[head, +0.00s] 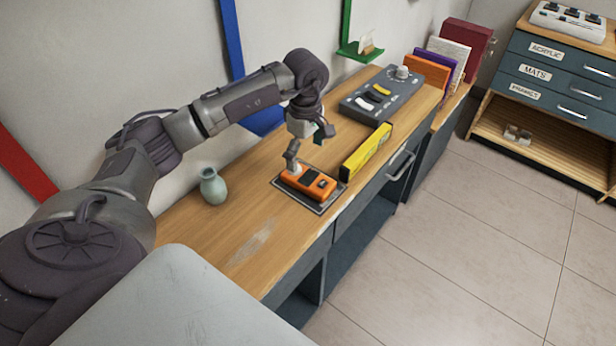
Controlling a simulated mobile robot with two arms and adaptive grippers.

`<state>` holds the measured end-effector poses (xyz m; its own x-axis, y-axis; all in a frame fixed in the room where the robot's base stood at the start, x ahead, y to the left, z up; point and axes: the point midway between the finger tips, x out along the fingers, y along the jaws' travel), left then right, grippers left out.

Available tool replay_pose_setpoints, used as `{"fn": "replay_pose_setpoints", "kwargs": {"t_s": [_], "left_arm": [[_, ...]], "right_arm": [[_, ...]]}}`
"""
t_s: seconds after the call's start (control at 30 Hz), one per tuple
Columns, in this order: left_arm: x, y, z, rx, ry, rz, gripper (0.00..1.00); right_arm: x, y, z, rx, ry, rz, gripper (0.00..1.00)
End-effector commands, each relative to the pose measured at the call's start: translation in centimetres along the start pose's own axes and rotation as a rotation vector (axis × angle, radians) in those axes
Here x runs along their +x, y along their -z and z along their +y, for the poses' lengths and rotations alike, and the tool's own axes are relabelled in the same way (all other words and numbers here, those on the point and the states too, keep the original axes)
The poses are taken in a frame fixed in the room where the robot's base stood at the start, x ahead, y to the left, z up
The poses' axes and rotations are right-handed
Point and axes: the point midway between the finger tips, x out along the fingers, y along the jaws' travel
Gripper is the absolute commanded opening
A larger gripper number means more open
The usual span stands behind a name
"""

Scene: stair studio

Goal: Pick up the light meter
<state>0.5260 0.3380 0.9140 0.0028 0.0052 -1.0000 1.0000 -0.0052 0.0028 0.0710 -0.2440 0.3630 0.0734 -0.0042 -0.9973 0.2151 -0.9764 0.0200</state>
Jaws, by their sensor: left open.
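An orange device with dark panels, which looks like the light meter (318,187), lies flat on a dark, thin-rimmed mat (336,197) on the wooden counter (228,240). My left gripper (309,151) is open and empty just above the device's far left part. One finger hangs down close to its left end; I cannot tell whether it touches. The other finger is higher, to the right. My right gripper is not in view.
A yellow bar-shaped object (366,151) stands close to the right of the mat. Behind it is a grey control panel (381,93). A pale green vase (213,187) stands to the left. The counter's near part is clear.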

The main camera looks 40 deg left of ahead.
Motion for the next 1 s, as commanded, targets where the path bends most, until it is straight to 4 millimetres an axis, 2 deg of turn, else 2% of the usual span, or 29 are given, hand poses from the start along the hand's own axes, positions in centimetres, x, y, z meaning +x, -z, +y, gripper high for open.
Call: {"fn": "replay_pose_setpoints", "kwargs": {"t_s": [0.07,0.17,0.33,0.4,0.5,0.67,0.87,0.9,1.0], "left_arm": [[1.2,-0.1,0.0,-0.001,0.003,-0.002,0.98],[2.1,-0.1,0.0,-0.001,0.0,-0.002,0.98],[3.3,-0.1,-0.1,-0.001,0.003,-0.003,0.98],[4.3,-0.1,-0.2,0.0,0.005,-0.003,0.98],[6.0,-0.2,-0.2,-0.001,0.004,-0.004,0.98],[7.4,-0.1,-0.1,0.0,0.001,-0.002,0.98],[7.6,-0.1,0.0,0.0,-0.001,-0.002,0.98],[7.6,-0.1,0.0,0.0,-0.001,-0.002,0.96],[7.6,-0.1,-0.1,0.0,-0.001,-0.002,0.8]], "right_arm": [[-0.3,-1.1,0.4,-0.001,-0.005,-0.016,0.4],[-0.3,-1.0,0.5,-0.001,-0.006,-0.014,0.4],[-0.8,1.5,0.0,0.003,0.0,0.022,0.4],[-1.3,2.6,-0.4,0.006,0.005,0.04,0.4],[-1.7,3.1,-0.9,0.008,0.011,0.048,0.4],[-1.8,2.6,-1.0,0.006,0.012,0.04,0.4],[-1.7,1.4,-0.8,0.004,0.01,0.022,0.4],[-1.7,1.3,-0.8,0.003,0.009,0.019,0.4],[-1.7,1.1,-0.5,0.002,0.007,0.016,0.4]]}}
